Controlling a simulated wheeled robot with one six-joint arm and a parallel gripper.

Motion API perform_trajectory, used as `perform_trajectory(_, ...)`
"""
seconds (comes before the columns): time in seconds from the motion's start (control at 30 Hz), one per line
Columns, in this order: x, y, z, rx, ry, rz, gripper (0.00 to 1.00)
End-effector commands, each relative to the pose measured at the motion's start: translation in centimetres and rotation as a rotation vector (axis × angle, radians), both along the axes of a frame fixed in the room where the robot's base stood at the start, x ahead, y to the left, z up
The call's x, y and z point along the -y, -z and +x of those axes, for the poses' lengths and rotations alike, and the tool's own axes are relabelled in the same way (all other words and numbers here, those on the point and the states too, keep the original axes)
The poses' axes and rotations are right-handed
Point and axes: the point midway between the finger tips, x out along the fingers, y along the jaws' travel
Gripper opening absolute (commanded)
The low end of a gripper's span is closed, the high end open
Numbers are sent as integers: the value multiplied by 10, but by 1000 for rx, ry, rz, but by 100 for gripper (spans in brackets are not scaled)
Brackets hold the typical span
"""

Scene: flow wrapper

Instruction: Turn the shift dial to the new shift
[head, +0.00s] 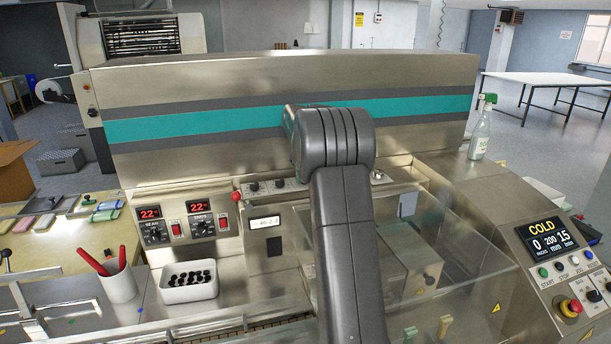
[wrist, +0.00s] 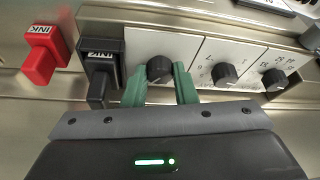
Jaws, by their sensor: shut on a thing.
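In the wrist view, three black dial knobs sit in a row on white plates. My gripper (wrist: 161,84) has its two green fingers shut on the leftmost dial knob (wrist: 160,69), one finger on each side. The fingers hide most of that knob's plate, and I cannot read its marks. The middle knob (wrist: 225,74) and right knob (wrist: 275,79) are free, with small figures printed around them. In the head view my arm covers the gripper and the gripped knob.
A red INK block (wrist: 42,55) and a black INK block (wrist: 101,72) stand left of the gripped knob. In the head view, a clear cover (head: 450,262) lies right of my arm, and a white tray (head: 190,292) and a cup (head: 118,285) stand at left.

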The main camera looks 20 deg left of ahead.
Motion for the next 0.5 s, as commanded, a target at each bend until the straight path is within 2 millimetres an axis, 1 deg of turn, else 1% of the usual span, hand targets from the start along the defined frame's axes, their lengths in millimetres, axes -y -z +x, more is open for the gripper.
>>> perform_trajectory(0.2,-1,-2,0,3,67,1,2)
perform_trajectory(0.5,-1,-2,0,3,89,2,2)
